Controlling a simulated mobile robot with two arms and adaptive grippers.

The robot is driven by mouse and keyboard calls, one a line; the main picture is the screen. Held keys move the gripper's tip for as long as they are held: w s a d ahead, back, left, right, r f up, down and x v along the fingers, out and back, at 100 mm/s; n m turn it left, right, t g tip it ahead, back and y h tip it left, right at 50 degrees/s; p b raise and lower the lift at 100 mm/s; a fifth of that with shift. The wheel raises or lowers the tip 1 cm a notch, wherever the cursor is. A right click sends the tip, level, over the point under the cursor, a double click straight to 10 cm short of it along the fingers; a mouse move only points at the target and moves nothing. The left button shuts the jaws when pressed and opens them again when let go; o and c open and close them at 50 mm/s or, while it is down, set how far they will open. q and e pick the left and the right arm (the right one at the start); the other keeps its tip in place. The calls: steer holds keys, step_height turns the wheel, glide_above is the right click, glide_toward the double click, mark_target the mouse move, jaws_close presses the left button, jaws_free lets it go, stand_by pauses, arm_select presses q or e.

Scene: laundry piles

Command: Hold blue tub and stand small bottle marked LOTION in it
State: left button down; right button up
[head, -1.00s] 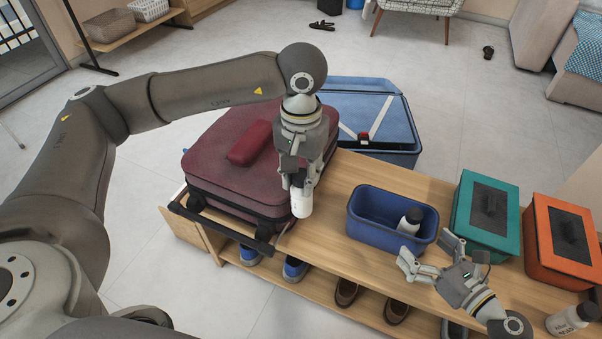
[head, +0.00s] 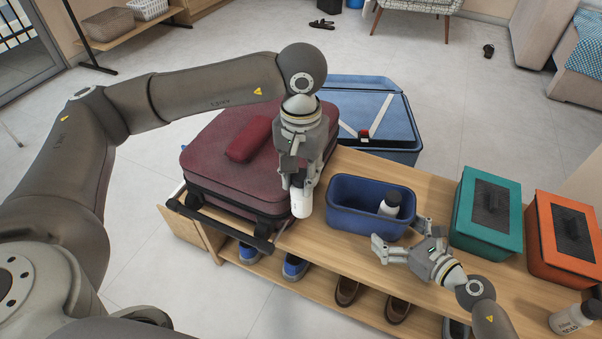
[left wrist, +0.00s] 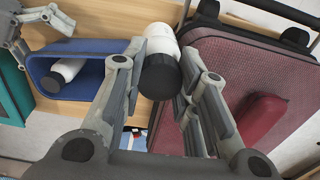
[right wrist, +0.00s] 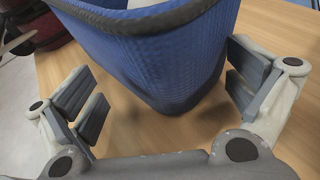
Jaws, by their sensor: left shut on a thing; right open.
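The blue tub (head: 345,222) stands on the wooden bench top, with one white bottle with a dark cap (head: 387,210) inside it at its right end. My left gripper (head: 299,184) is shut on another white bottle (head: 301,204), gripping it near its dark cap. This bottle hangs cap up, left of the tub and apart from it; its lettering is too small to read. My right gripper (head: 400,238) is open at the tub's near right corner.
A maroon suitcase (head: 225,185) lies left of the held bottle. A teal box (head: 465,225) and an orange box (head: 545,255) stand right of the tub. Another white bottle (head: 566,321) is at the far right. Shoes (head: 347,291) sit on the shelf below.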

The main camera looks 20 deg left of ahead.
steer(key=shift+w+a+f, duration=0.25)
steer(key=shift+w+a, duration=0.05)
steer(key=shift+a, duration=0.25)
steer(key=c, duration=1.8)
